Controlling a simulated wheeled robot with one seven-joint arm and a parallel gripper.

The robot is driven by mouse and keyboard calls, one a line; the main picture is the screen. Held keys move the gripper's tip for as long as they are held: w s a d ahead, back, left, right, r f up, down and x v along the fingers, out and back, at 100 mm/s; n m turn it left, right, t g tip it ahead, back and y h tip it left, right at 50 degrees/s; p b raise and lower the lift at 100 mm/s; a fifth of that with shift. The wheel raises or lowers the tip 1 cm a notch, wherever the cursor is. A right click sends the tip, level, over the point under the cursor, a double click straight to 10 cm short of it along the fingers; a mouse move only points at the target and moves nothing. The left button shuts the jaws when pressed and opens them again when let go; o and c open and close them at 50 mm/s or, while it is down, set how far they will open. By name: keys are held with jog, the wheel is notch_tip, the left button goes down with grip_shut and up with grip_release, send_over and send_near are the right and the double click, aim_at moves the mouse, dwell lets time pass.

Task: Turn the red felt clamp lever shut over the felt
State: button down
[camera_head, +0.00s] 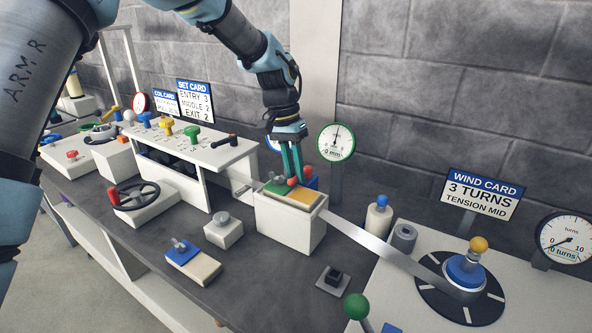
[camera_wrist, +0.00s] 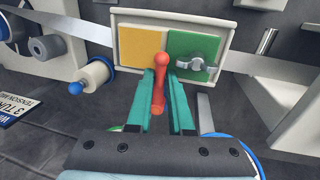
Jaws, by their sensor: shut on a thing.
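The red clamp lever (camera_wrist: 159,82) stands between my two green fingers in the wrist view, and they are shut on it. In the head view my gripper (camera_head: 293,180) reaches down from above to the red lever (camera_head: 306,174) at the back of the white felt box (camera_head: 290,223). The box top carries a green pad (camera_wrist: 194,52) and a yellow pad (camera_wrist: 142,50). In the wrist view the lever's upper end lies near the line between the pads. Any felt beneath the pads is hidden. A metal wing nut (camera_wrist: 197,65) sits on the green pad.
A metal strip (camera_head: 375,243) runs from the box to the winding reel (camera_head: 464,272) at right. A round dial (camera_head: 335,142) stands just behind my gripper. A white rack with coloured knobs (camera_head: 190,140) is at left. The dark bench (camera_head: 265,285) in front has some free room.

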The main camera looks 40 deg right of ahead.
dwell(0.3)
jog(key=c, duration=0.8)
grip_release()
jog(key=r+b, duration=0.1)
jog(key=r, duration=0.2)
jog(key=w+r, duration=0.1)
jog(key=r, duration=0.3)
jog(key=w+r+b, duration=0.1)
jog(key=r, duration=0.2)
jog(key=shift+a+r+b, duration=0.25)
jog(key=shift+r+b, duration=0.05)
